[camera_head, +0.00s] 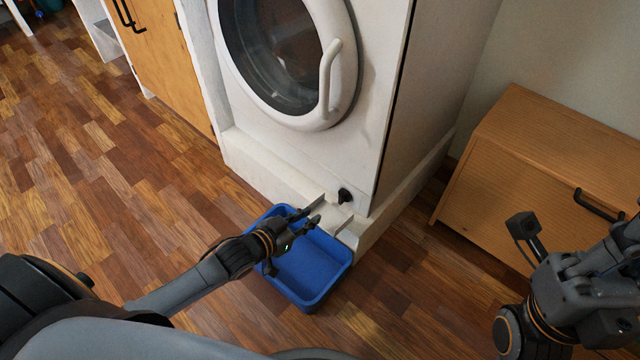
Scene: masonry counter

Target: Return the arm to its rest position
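My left arm comes in from the lower left. Its gripper (316,208) is over the far part of a blue tub (310,287) on the floor, in front of the washing machine (375,110). The fingers look apart with nothing between them. The fingertips are near a black knob (345,195) low on the machine's front, and I see a gap between them and the knob. My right arm (585,290) is folded at the lower right, beside a wooden cabinet. Its fingertips cannot be made out clearly.
The wooden cabinet (545,175) with a dark handle stands at the right, close to my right arm. A pale plinth (395,205) runs under the machine. A wooden door (160,55) is at the upper left. The wooden floor (110,185) at left is clear.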

